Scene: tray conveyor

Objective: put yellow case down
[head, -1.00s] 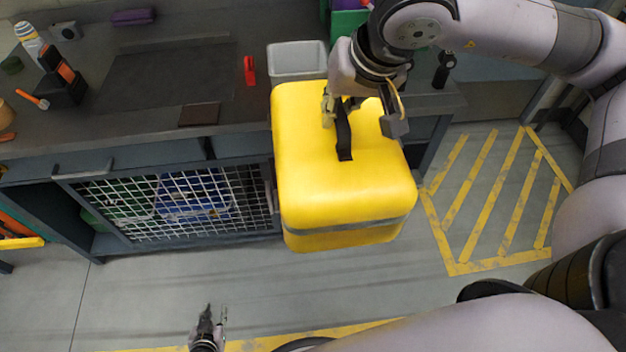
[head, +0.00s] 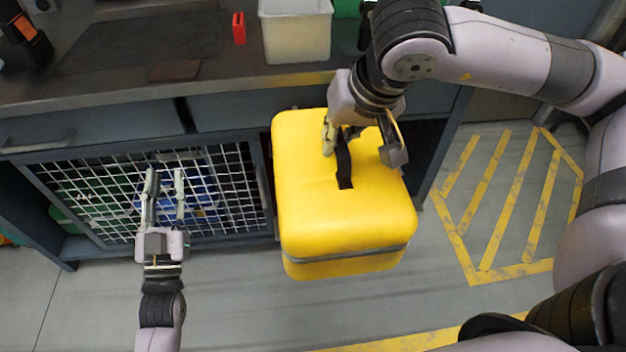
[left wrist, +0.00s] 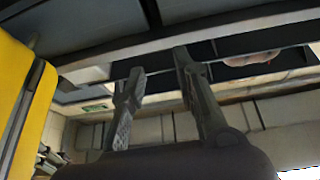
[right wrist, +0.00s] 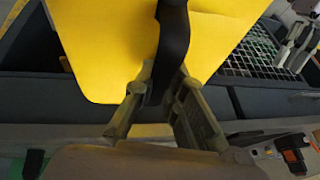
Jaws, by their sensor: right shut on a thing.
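The yellow case (head: 345,225) is upright in front of the workbench, with its top below the bench's front edge. I cannot tell whether its base touches the floor. My right gripper (head: 361,153) is above the lid and shut on the case's black strap handle (head: 344,170). In the right wrist view the strap (right wrist: 171,45) passes between the fingers, with the yellow lid (right wrist: 100,50) behind. My left gripper (head: 166,182) is open and empty, left of the case and in front of the mesh door. The case's side (left wrist: 12,80) also shows in the left wrist view.
The workbench (head: 120,110) has a white bin (head: 296,35) and a small red object (head: 239,28) on top. Its mesh door (head: 100,200) is close to the case's left. Clear floor (head: 250,310) lies in front, and yellow hatching (head: 505,200) marks the right.

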